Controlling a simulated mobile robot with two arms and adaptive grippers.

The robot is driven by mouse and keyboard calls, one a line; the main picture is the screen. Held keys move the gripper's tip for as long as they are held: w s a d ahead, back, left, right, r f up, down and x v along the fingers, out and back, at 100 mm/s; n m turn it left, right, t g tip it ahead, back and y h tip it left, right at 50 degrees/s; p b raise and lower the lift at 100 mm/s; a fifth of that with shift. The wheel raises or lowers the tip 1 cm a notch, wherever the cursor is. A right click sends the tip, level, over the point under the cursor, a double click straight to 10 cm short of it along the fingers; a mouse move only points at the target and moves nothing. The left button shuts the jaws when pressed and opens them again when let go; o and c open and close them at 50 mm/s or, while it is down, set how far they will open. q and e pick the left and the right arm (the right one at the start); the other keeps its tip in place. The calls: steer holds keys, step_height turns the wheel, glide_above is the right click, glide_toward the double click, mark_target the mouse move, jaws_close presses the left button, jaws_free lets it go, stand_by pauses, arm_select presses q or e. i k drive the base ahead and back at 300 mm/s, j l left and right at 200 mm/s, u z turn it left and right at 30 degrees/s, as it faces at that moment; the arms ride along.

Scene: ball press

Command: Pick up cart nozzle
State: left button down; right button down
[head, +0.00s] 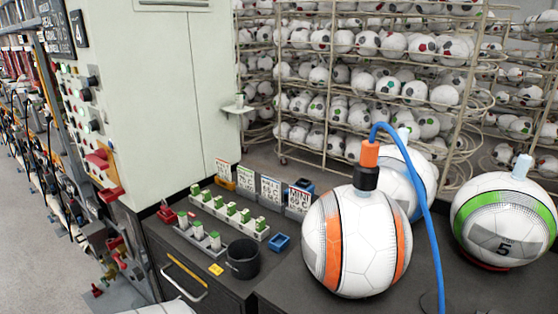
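A nozzle with an orange top and a black lower collar (368,165) stands upright on top of a white ball with orange stripes (343,245). A blue hose (424,190) arches from the nozzle's top and runs down to the lower right, in front of the balls behind. I cannot tell for certain that this is the cart nozzle. Neither of my grippers is in view. A white rounded shape at the bottom edge may be part of my arm, but too little of it shows to tell.
The dark cart top (275,270) also carries a green-striped ball (503,222), another white ball behind, a black cup (243,258), a small blue tray (279,242) and rows of green-topped blocks (228,212). A tall pale cabinet (165,100) stands left. Ball racks (360,70) fill the back.

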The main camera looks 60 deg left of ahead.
mark_target(366, 172)
steer(key=u, duration=1.2)
steer(key=k+j+u, duration=0.2)
steer(key=k+l, duration=0.05)
steer(key=l, duration=0.05)
